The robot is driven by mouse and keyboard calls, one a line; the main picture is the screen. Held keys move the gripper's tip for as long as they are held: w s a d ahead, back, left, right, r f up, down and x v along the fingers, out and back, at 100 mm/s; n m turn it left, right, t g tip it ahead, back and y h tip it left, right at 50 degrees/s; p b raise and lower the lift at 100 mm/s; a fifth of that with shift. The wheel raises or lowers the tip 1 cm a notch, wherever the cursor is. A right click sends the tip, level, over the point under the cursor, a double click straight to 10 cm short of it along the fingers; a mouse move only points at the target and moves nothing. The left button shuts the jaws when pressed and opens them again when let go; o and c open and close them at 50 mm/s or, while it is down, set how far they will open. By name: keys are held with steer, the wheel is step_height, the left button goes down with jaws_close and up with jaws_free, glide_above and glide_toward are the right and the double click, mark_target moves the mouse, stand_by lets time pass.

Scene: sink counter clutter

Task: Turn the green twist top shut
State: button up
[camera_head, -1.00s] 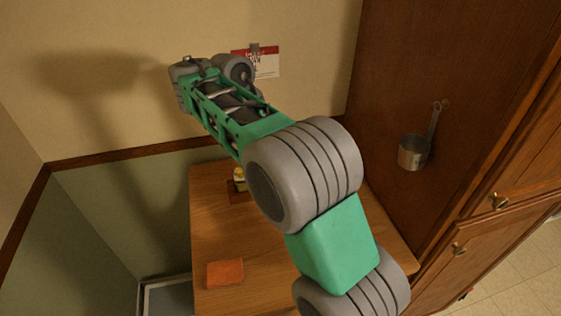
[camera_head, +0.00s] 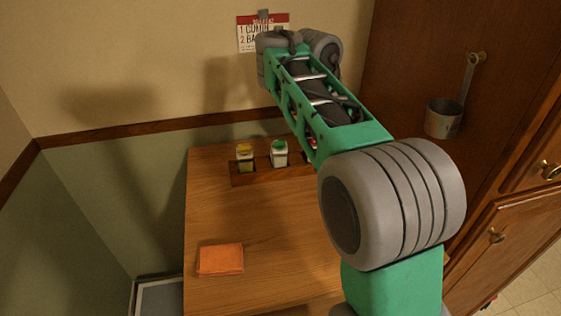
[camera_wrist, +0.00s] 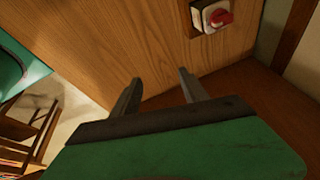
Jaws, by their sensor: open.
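A small jar with a green twist top (camera_head: 279,147) stands in a wooden rack (camera_head: 240,181) at the back of the wooden table, in the head view. A jar with a yellow top (camera_head: 244,151) stands to its left, and part of a red top (camera_head: 312,143) shows to its right beside my arm. How far the green top is turned cannot be told. In the wrist view my gripper (camera_wrist: 156,88) is open and empty, apart from the rack. A jar with a red top (camera_wrist: 217,16) shows there beyond the fingers, to the upper right. The head view does not show my gripper's fingers.
An orange cloth or sponge (camera_head: 220,259) lies at the table's front left. The table's (camera_head: 215,215) middle is clear. A brown cabinet side with a hanging metal cup (camera_head: 443,117) stands to the right. A wall with a sign (camera_head: 250,37) is behind.

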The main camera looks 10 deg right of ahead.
steer(key=w+n+t+y+b, duration=0.1)
steer(key=w+n+t+b, duration=0.1)
steer(key=w+n, duration=0.3)
steer(key=n+t+y, duration=0.1)
steer(key=n+y, duration=0.2)
steer(key=n, duration=1.2)
glide_toward(279, 140)
steer(key=shift+m+t, duration=0.3)
steer(key=x, duration=0.7)
steer(key=shift+s+f+p, duration=0.2)
steer(key=shift+f+p, duration=0.1)
steer(key=shift+f, duration=0.25)
steer(key=shift+c, duration=0.3)
jaws_close()
